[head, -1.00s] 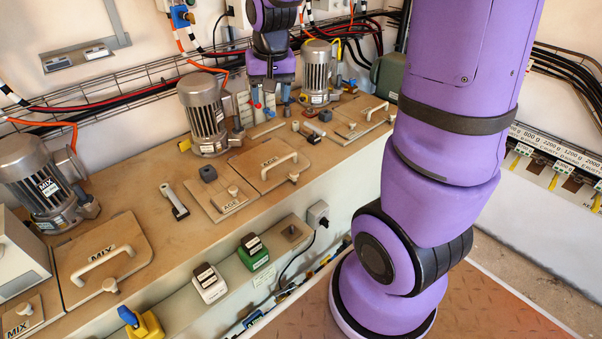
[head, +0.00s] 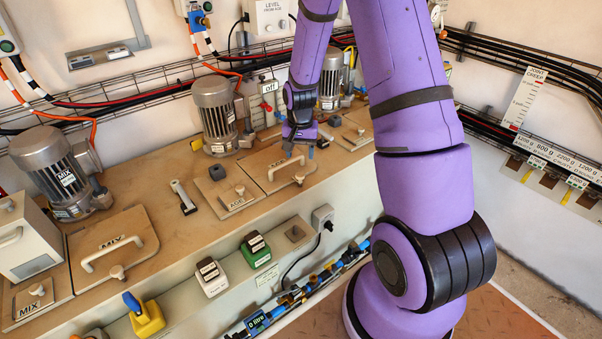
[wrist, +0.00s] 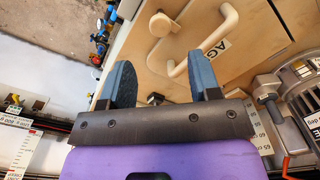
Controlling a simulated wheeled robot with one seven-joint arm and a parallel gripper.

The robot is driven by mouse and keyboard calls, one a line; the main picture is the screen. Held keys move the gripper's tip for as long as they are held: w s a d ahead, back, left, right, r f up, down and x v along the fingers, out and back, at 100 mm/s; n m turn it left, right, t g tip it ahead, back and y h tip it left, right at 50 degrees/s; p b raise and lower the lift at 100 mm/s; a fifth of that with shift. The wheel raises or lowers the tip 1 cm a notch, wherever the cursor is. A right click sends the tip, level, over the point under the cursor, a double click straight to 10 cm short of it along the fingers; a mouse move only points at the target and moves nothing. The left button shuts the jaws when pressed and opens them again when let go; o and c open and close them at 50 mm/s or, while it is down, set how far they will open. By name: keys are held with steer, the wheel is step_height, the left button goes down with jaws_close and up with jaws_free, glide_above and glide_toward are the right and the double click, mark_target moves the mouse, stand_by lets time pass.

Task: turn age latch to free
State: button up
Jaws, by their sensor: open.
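The AGE hatch (head: 262,163) is a wooden lid with a white bar handle (head: 280,168). A pale round knob, apparently its latch (head: 299,180), sits at the hatch's front edge. In the wrist view the knob (wrist: 160,25) is at the top, beside the handle (wrist: 230,22), beyond the fingertips. My gripper (head: 299,148) is above the right end of the hatch, behind the knob. In the wrist view my gripper (wrist: 163,80) has its two blue fingers wide apart, with nothing held. A small dark fitting (wrist: 155,98) shows between them.
A smaller AGE lid (head: 232,195) with its own knob lies to the left. A motor (head: 215,117) stands behind, and another motor (wrist: 302,95) is close on the right in the wrist view. The bench's front edge drops just beyond the knob.

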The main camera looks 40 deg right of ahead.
mark_target(300, 174)
step_height(300, 174, down, 8)
steer(key=shift+f, duration=0.15)
stand_by(0.4)
steer(key=c, duration=0.9)
